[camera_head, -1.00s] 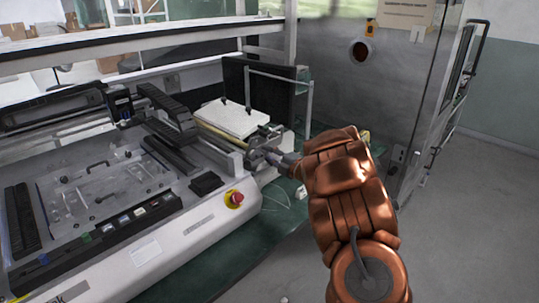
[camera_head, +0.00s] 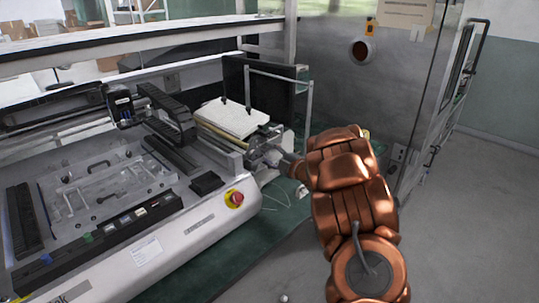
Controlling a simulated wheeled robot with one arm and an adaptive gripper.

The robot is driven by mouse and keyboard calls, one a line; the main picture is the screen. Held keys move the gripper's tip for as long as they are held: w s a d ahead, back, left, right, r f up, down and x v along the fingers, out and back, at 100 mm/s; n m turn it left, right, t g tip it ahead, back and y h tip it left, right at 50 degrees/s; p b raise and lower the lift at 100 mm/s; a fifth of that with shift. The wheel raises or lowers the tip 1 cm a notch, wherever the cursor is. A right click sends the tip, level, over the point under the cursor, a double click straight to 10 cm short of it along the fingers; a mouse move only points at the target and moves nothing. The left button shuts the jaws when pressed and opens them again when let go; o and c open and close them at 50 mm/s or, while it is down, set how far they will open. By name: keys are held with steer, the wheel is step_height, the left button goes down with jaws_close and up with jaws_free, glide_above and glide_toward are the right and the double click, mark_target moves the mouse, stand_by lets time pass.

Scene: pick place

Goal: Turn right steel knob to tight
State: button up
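My gripper (camera_head: 268,157) is small and grey at the end of my copper-coloured arm. It reaches left to the right end of the machine's metal rail assembly (camera_head: 222,150). Its fingers blend with the metal parts there, so I cannot tell whether they are open or shut. I cannot make out the right steel knob; the gripper and wrist cover part of that end of the machine. Contact between gripper and machine cannot be told.
A red emergency button on a yellow base (camera_head: 235,198) is on the machine's front. A white plate (camera_head: 233,118) lies behind the rail. A metal cabinet (camera_head: 385,85) stands behind my arm. The grey floor (camera_head: 465,220) at the right is clear.

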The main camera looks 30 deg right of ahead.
steer(key=shift+s, duration=0.1)
steer(key=v, duration=1.1)
steer(key=shift+s, duration=0.4)
steer(key=shift+d, duration=0.15)
